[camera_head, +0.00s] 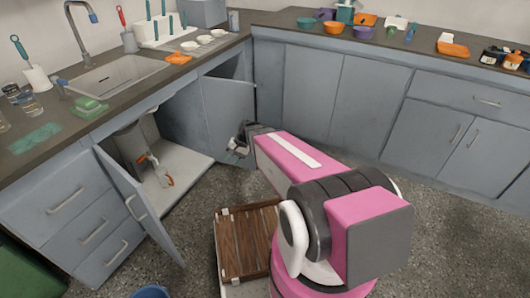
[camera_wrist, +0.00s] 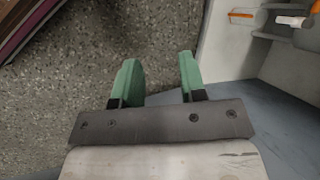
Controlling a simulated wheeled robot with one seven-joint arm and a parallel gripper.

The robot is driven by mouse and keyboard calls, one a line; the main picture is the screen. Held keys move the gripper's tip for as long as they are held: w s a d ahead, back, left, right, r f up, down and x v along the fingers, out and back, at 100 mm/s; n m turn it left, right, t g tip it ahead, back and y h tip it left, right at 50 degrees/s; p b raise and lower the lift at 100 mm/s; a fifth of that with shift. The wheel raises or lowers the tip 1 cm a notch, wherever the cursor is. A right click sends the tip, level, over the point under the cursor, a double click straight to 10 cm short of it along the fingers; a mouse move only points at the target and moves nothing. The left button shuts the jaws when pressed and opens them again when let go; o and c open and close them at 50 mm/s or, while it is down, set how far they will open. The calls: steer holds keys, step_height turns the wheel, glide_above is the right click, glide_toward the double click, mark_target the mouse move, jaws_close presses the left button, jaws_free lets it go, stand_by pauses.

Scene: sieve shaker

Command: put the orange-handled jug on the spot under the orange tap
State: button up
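My gripper (camera_wrist: 158,78) is open and empty, its two green fingers apart above the speckled floor. In the head view my gripper (camera_head: 238,148) is in front of the open right cabinet door. Small orange parts (camera_head: 166,180) show low in the open cabinet under the sink, by a whitish pipe or fitting. They are too small to tell whether they are a jug handle or a tap.
The left cabinet door (camera_head: 134,200) stands open into the room, as does the right door (camera_head: 229,115). A wooden slatted piece (camera_head: 246,243) is low beside my arm. The counters hold many small items, including an orange cup (camera_head: 367,20).

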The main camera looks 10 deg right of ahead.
steer(key=s+d+r+n+t+h, duration=0.1)
steer(key=s+d+r+n+h, duration=0.3)
steer(key=s+d+r, duration=0.5)
steer(key=d+r+h, duration=0.1)
steer(key=d, duration=0.3)
steer(key=shift+s+d+r+h, duration=0.2)
steer(key=shift+s+r+h, duration=0.15)
steer(key=shift+h, duration=0.05)
